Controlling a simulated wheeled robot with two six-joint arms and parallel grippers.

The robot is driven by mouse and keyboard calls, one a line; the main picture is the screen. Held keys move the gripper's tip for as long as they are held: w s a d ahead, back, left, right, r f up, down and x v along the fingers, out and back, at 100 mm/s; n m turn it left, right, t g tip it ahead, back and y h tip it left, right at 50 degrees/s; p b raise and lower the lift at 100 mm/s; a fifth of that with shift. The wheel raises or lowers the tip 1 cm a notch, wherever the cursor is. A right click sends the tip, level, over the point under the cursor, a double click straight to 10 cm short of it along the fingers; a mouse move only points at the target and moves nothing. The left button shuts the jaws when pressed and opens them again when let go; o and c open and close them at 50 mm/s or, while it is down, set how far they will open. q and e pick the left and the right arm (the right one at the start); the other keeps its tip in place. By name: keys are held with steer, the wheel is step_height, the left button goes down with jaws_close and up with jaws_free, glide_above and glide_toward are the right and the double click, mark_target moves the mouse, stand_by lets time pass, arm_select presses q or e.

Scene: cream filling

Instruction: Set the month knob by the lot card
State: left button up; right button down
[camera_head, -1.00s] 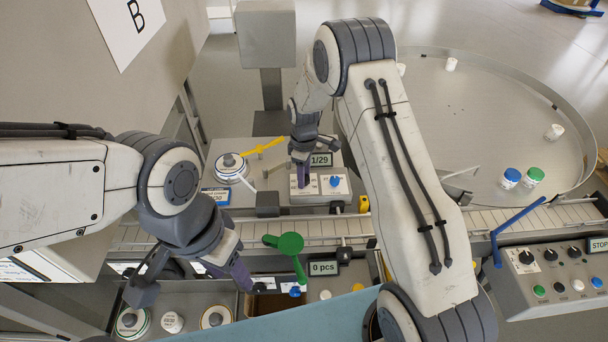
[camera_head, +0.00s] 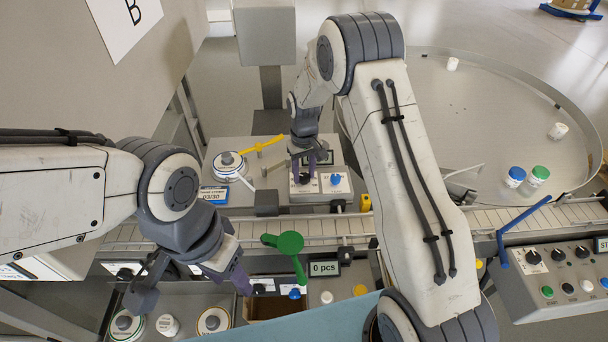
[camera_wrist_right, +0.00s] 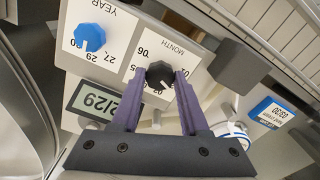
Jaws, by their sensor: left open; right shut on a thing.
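The month knob (camera_wrist_right: 160,74) is black and sits on a white plate marked MONTH, between the two purple fingers of my right gripper (camera_wrist_right: 162,85). That gripper (camera_head: 311,168) is shut on the knob. The blue year knob (camera_wrist_right: 90,38) stands beside it and also shows in the head view (camera_head: 336,180). The date display (camera_wrist_right: 97,101) ends in "/29"; its first digits are hard to read. The lot card (camera_head: 213,195), blue and white, reads 03/30 and also shows in the wrist view (camera_wrist_right: 270,112). My left gripper (camera_head: 191,289) is open and empty above the front trays.
A conveyor (camera_head: 300,228) runs between the date box and the front trays. A green paddle (camera_head: 288,244) stands over the near edge. A yellow lever (camera_head: 262,145) is left of my right gripper. A round table (camera_head: 500,110) holds several jars at right.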

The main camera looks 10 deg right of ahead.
mark_target(304, 176)
steer(key=m+b, duration=0.1)
steer(key=m, duration=0.3)
steer(key=shift+m, duration=0.3)
steer(key=shift+r+m, duration=0.1)
steer(key=shift+m, duration=1.9)
steer(key=shift+w, duration=0.1)
steer(key=shift+c, duration=2.1)
jaws_free()
step_height(304, 176, up, 10)
steer(key=b, duration=0.3)
steer(key=shift+r, duration=0.2)
